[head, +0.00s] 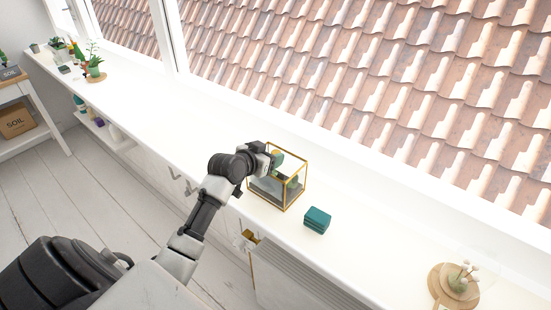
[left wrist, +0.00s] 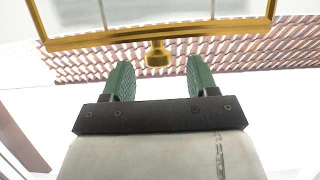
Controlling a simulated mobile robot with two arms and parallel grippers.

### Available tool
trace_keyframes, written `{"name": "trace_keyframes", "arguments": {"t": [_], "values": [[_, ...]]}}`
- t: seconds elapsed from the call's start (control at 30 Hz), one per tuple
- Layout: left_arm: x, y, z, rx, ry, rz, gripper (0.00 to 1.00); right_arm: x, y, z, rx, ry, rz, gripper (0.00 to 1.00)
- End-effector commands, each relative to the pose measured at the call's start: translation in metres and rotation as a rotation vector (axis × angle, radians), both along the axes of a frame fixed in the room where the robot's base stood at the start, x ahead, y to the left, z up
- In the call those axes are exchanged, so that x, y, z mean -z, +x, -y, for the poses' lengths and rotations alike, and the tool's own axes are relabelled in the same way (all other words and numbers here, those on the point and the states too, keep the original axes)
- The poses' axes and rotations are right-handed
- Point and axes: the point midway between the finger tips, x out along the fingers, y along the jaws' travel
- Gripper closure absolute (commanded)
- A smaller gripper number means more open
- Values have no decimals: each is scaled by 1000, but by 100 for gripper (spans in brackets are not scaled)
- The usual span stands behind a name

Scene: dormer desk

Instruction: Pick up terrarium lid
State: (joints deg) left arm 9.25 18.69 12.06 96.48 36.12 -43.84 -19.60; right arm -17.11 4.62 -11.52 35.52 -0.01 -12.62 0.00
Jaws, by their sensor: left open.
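The glass terrarium (head: 291,193) with gold edges stands on the white desk in the head view. In the left wrist view, a gold-framed glass panel with a gold knob (left wrist: 158,55) fills the top; this looks like the terrarium lid (left wrist: 200,29). My left gripper (head: 281,168) is at the terrarium, partly covering it. Its green fingers (left wrist: 159,72) are open and empty, with the knob between and just beyond the fingertips. I cannot tell from the head view how the lid sits on the box. My right gripper is out of view.
A stack of teal blocks (head: 317,220) stands right of the terrarium. A small vase on a round wooden board (head: 436,281) is at the lower right. Potted plants (head: 94,68) stand at the far left. The long desk (head: 150,110) between is clear; a window runs behind.

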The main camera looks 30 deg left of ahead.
Motion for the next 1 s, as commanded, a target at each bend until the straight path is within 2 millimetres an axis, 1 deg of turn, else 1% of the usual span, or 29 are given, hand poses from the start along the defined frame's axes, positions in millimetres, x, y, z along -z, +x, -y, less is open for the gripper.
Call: {"name": "trace_keyframes", "arguments": {"t": [0.03,0.07,0.2,0.3,0.5,0.53,0.87,0.9,1.0], "values": [[0,8,2,1,-3,-1,41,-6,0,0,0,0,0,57],[2,11,3,0,-4,-1,41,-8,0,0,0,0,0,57],[9,25,3,-1,-2,0,41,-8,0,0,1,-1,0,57],[12,29,3,-1,0,0,41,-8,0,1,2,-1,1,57],[12,29,3,-1,1,0,41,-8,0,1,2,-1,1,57],[12,29,3,-1,1,0,43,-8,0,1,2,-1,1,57],[12,29,3,-1,0,-1,93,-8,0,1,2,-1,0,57],[12,29,3,-1,0,0,95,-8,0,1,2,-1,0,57],[12,29,3,-1,0,0,95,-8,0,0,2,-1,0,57]]}}
